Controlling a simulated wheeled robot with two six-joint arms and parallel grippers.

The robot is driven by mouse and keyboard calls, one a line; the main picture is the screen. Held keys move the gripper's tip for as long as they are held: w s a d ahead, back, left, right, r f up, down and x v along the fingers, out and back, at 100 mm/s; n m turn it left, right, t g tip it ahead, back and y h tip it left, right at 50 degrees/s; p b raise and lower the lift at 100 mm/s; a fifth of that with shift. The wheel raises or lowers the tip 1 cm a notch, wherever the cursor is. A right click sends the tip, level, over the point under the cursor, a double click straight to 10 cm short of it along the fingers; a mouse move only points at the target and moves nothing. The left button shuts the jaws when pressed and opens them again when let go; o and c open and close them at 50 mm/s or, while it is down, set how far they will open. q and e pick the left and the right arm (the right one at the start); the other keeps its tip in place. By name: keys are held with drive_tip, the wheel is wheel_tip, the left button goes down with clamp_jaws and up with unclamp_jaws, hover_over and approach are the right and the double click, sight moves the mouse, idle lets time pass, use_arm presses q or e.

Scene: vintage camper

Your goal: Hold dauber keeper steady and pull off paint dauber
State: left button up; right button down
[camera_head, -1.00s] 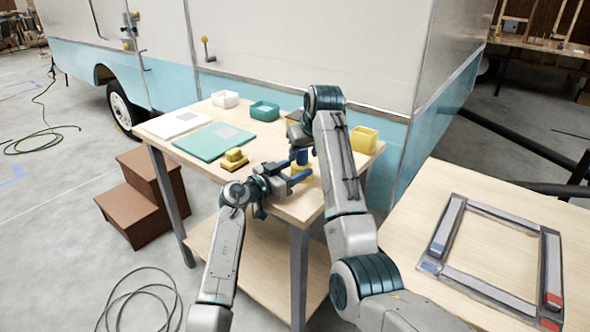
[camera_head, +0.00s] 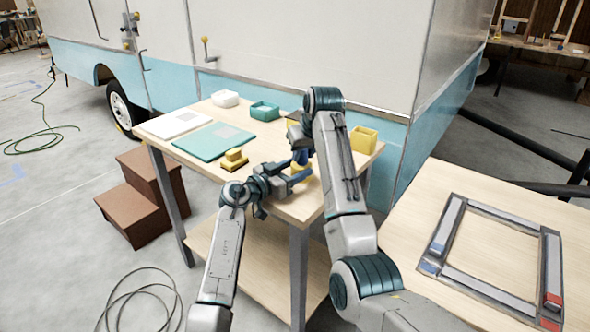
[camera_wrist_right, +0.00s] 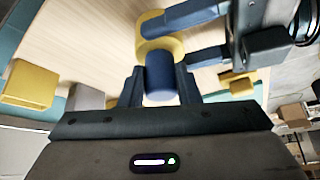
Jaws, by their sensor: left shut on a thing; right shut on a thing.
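The paint dauber (camera_wrist_right: 159,76) shows in the right wrist view as a blue cylinder between the dark fingers of my right gripper (camera_wrist_right: 160,88), which is shut on it. The yellow dauber keeper (camera_wrist_right: 150,27) is just beyond the dauber, and the dauber overlaps it in that view. My left gripper (camera_wrist_right: 195,37) has its blue fingers on either side of the keeper and is shut on it. In the head view the keeper (camera_head: 302,176) is low at the table's right front, partly hidden by both grippers. I cannot tell whether dauber and keeper still touch.
A stepped yellow block (camera_head: 234,159) sits left of my left gripper. A teal mat (camera_head: 205,145), a white sheet (camera_head: 170,125), a white bin (camera_head: 225,98), a teal bin (camera_head: 264,111) and a yellow bin (camera_head: 363,141) are on the table (camera_head: 265,148). The camper wall (camera_head: 300,50) stands behind.

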drive_tip(key=shift+r, duration=0.15)
drive_tip(key=shift+r, duration=1.35)
drive_tip(key=shift+r, duration=0.1)
drive_tip(key=shift+r, duration=1.9)
use_arm(q)
drive_tip(key=o, duration=1.2)
